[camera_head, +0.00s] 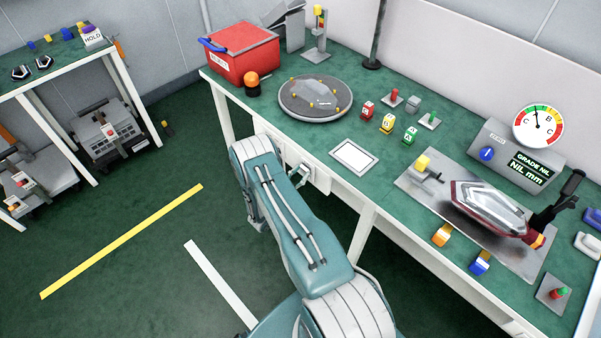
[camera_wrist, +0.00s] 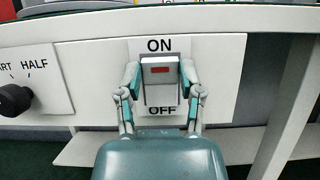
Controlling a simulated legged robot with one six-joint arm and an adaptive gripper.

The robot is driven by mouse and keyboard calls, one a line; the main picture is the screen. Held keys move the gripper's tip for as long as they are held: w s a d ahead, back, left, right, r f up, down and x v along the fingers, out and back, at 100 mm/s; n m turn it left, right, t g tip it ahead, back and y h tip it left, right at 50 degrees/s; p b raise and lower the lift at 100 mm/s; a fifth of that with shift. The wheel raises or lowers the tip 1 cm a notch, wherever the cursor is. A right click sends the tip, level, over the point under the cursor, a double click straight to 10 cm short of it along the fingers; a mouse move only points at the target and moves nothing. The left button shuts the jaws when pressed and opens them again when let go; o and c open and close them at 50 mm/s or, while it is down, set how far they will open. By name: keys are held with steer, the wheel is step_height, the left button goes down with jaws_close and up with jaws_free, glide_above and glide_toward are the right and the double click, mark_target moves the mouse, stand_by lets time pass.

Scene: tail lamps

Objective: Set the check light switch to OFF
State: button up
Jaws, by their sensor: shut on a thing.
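The check light switch (camera_wrist: 160,94) is a pale rocker with a red bar near its top. It sits on a white panel (camera_wrist: 215,75) under the table edge in the wrist view. "ON" is printed above it and "OFF" below it. I cannot tell for certain which way the rocker is set. My gripper (camera_wrist: 160,68) has one finger on each side of the rocker and is shut on it. In the head view my gripper (camera_head: 300,181) is at the table's front panel, and the switch is mostly hidden there.
A black knob (camera_wrist: 14,100) by the "HALF" label is left of the switch. A table leg (camera_wrist: 288,105) stands at the right. The green table (camera_head: 325,135) above holds a red box (camera_head: 240,58), a round turntable (camera_head: 315,112) and a lamp on a metal plate (camera_head: 488,207).

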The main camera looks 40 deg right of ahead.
steer(key=shift+w, duration=0.1)
steer(key=o, duration=1.1)
steer(key=shift+o, duration=0.2)
steer(key=shift+a, duration=0.1)
steer(key=v, duration=1.2)
